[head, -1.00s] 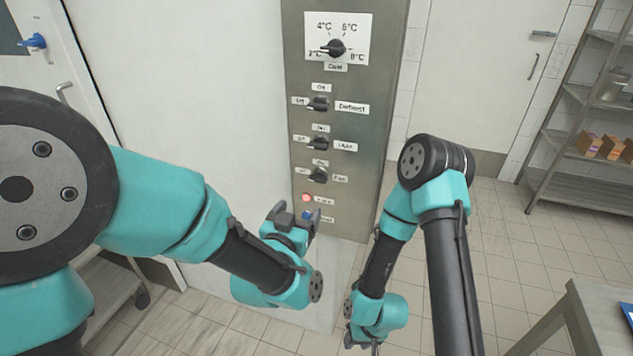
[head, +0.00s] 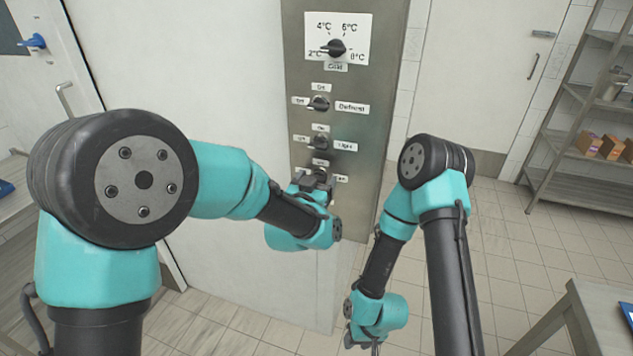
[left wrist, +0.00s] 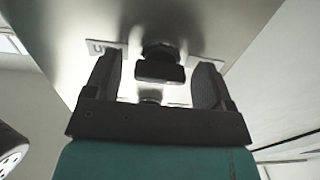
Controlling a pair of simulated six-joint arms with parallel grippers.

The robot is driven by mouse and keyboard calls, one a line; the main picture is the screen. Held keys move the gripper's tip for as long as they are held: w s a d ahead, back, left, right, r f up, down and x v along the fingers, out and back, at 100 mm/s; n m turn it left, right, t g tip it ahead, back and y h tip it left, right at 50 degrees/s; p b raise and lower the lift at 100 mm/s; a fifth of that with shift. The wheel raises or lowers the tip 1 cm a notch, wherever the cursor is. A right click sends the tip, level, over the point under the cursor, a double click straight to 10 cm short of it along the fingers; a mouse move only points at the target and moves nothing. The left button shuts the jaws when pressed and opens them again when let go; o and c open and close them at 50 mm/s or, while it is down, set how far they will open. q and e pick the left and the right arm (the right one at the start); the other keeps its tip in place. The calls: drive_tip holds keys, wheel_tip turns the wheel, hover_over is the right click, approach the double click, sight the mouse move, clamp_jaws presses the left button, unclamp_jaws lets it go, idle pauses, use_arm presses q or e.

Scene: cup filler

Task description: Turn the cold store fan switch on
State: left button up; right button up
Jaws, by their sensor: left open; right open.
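The fan switch (head: 319,171) is the lowest black knob on the steel control panel (head: 362,205). In the head view it is mostly hidden behind my left gripper (head: 313,182), with its label just to the right. In the left wrist view a black knob (left wrist: 160,68) lies between the open fingers of my left gripper (left wrist: 158,75), with a gap on each side. It appears to be the fan switch. My right gripper (head: 363,343) is low at the bottom of the head view, away from the panel, and partly out of frame.
Above are the light switch (head: 318,143), the defrost switch (head: 318,103) and the temperature dial (head: 334,47). The indicator lamps below the fan switch are hidden by my left arm. A shelf rack (head: 570,125) and a table (head: 570,315) stand at the right.

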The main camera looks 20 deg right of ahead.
use_arm(q)
drive_tip(key=shift+c, duration=0.2)
drive_tip(key=c, duration=0.9)
drive_tip(key=shift+m, duration=0.4)
drive_tip(key=m, duration=0.8)
drive_tip(key=shift+m, duration=0.3)
drive_tip(key=m, duration=0.4)
drive_tip(key=shift+m, duration=0.3)
drive_tip(key=m, duration=0.4)
